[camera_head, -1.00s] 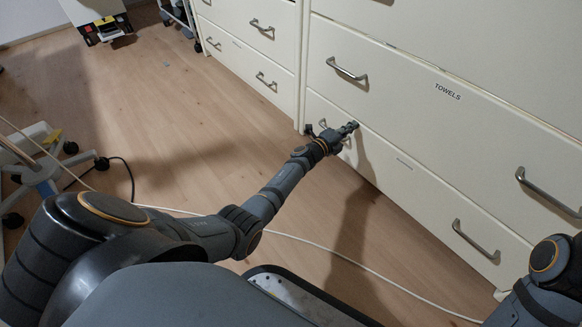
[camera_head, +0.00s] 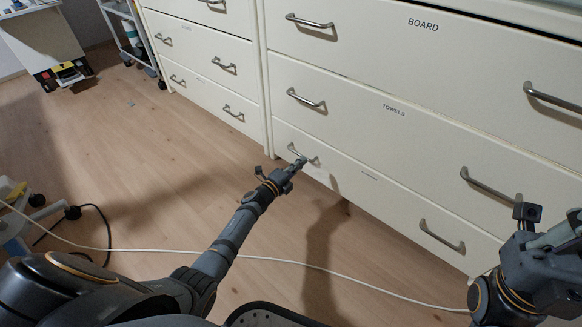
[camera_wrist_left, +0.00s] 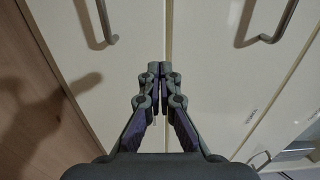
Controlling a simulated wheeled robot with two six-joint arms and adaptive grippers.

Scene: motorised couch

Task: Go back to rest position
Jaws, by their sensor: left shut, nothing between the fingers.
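My left gripper (camera_head: 299,164) is shut and empty, with its arm reaching forward from the lower left. In the head view its tips overlap the left handle (camera_head: 303,153) of the bottom drawer; I cannot tell whether they touch. In the left wrist view the closed fingers (camera_wrist_left: 157,72) meet in front of the pale drawer fronts (camera_wrist_left: 208,50), between two handles, with nothing between them. My right gripper (camera_head: 567,228) is at the right edge, partly cut off, and its fingers do not show clearly.
The white drawer unit (camera_head: 400,140) fills the right side, its drawers labelled BOARD and TOWELS looking closed. A white cable (camera_head: 310,266) crosses the wood floor (camera_head: 130,160). A wheeled stand (camera_head: 22,225) is at the left, a trolley (camera_head: 128,40) at the back.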

